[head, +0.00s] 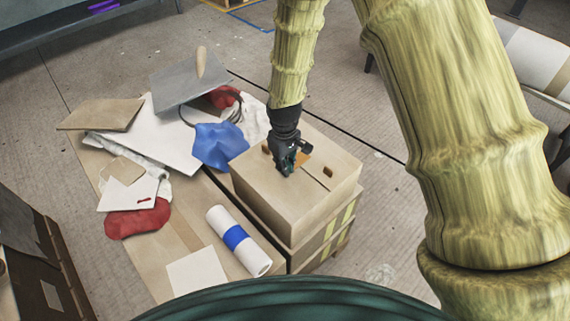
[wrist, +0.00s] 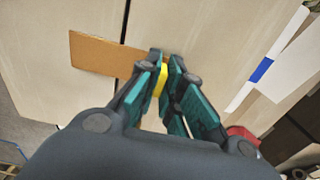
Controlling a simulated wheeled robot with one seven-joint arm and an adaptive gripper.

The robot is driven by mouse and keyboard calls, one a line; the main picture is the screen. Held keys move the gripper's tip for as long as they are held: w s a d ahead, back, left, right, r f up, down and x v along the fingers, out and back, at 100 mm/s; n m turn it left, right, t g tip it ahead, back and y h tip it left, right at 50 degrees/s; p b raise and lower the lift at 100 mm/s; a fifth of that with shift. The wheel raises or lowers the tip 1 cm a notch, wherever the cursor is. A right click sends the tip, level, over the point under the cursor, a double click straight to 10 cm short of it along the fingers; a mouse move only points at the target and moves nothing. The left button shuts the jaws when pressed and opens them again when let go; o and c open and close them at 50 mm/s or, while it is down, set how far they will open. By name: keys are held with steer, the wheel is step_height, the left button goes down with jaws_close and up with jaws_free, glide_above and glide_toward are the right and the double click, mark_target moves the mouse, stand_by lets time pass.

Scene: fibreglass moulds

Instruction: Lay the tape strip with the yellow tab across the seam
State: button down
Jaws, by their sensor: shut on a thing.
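The brown tape strip (wrist: 100,55) stretches out from my gripper in the wrist view, over the dark line of the seam (wrist: 126,18). Its yellow tab (wrist: 162,80) is between my fingertips. My gripper (wrist: 165,70) is shut on this tab. In the head view, my gripper (head: 285,168) is over the top of the cardboard box (head: 262,190), and a bit of the strip (head: 304,159) shows to its right. The seam (head: 315,182) runs across the box top, partly hidden by my gripper. I cannot tell whether the strip touches the box.
Left of the box, a table holds a white roll with a blue band (head: 236,238), a blue cloth (head: 219,146), a grey plate with a handle (head: 185,84), a red cloth (head: 138,219) and several flat sheets. The box top has two small hand holes. Open floor lies behind.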

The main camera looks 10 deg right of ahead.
steer(key=c, duration=1.5)
jaws_free()
step_height(320, 180, up, 12)
